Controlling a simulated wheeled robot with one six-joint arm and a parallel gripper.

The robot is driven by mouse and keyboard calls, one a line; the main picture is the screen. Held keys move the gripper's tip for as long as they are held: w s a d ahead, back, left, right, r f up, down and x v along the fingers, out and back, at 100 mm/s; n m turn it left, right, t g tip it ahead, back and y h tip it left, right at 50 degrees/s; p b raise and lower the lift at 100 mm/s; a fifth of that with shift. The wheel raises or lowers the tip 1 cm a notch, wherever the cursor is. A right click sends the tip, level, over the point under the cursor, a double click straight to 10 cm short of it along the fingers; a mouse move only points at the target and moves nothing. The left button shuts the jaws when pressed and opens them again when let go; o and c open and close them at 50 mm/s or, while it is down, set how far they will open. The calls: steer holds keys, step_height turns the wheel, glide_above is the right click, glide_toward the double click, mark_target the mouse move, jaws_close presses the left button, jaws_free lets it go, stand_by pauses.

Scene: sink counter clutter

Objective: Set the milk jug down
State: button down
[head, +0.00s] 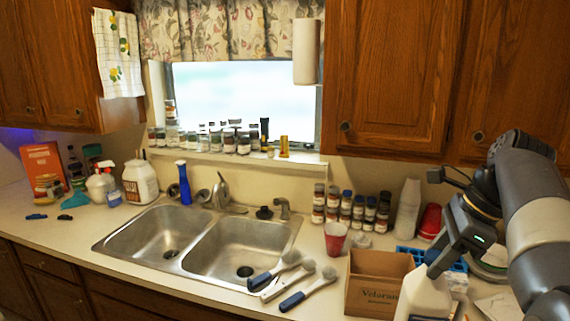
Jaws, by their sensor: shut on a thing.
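The milk jug (424,297) is white and shows at the bottom right, cut off by the lower picture edge. My gripper (438,264) reaches down from the right and is shut on the top of the jug. The jug looks about upright, just right of an open cardboard box. Its base is out of view, so I cannot tell whether it touches the counter. The fingertips are partly hidden against the jug's top.
The cardboard box (375,284) stands close on the left. Blue-handled brushes (308,290) lie by the double sink (205,244). A red cup (335,238), spice jars (350,208), stacked white cups (409,208) and a blue rack (457,264) crowd the right counter. The left front counter has bare room.

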steer(key=w+a+f+n+g+h+b, duration=0.1)
steer(key=f+n, duration=0.6)
steer(key=f, duration=0.9)
steer(key=w+a+f+n+g+h+b, duration=0.1)
steer(key=w+a+f+n+g+b, duration=0.2)
steer(key=f, duration=1.4)
steer(key=w+a+f+n+g+h+b, duration=0.2)
steer(key=a+f+n+b, duration=0.5)
steer(key=f+n, duration=0.5)
step_height(320, 180, down, 5)
steer(key=shift+w+a+r+b, duration=0.1)
steer(key=shift+w+a+b, duration=0.05)
steer(key=shift+w+b, duration=0.2)
